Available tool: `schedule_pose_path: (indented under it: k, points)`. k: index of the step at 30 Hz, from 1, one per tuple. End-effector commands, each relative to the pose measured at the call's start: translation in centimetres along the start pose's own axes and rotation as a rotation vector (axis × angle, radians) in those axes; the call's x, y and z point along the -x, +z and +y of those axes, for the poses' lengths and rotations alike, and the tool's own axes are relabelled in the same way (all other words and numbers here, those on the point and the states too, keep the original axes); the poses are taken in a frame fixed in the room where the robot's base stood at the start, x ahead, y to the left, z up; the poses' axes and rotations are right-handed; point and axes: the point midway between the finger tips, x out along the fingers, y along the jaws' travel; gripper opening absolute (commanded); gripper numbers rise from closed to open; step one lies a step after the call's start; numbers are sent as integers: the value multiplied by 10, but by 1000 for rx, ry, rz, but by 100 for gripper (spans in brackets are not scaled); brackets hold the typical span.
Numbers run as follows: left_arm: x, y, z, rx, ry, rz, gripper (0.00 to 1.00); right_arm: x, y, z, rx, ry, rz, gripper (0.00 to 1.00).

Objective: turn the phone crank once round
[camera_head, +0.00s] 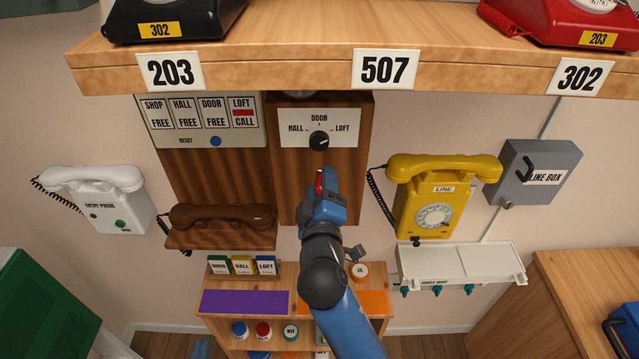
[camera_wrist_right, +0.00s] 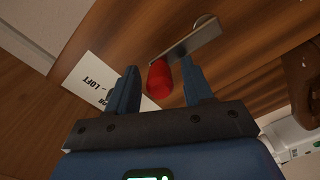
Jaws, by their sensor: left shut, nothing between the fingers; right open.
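The crank has a red knob (camera_head: 319,182) on a grey metal arm, low on the brown wooden panel. In the right wrist view the red knob (camera_wrist_right: 160,80) and the crank arm (camera_wrist_right: 187,44) show clearly. My right gripper (camera_head: 322,190) is open, with the knob between its fingertips (camera_wrist_right: 163,85) and small gaps visible at both sides. In the head view this gripper hides most of the crank arm. My left gripper (camera_head: 200,347) shows only as a small blue part near the bottom edge, apart from the crank; it is shut and empty.
Above the crank is a selector dial (camera_head: 319,140) marked HALL, DOOR and LOFT. A brown handset (camera_head: 222,217) rests at the left, a yellow dial phone (camera_head: 436,200) hangs at the right. A wooden shelf (camera_head: 290,65) overhangs the panel. A small rack (camera_head: 210,275) stands below.

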Motion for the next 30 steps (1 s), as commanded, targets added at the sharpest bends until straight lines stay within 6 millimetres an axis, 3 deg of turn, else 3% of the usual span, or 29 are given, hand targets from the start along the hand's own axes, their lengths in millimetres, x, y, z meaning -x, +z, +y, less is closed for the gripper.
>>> schedule_pose_path:
  k: [10,30]
  points:
    - [0,0,0,0,0,0,0,5,0,0,0,0,1,51]
    - [0,1,0,0,0,0,0,53,-1,-1,0,-1,2,51]
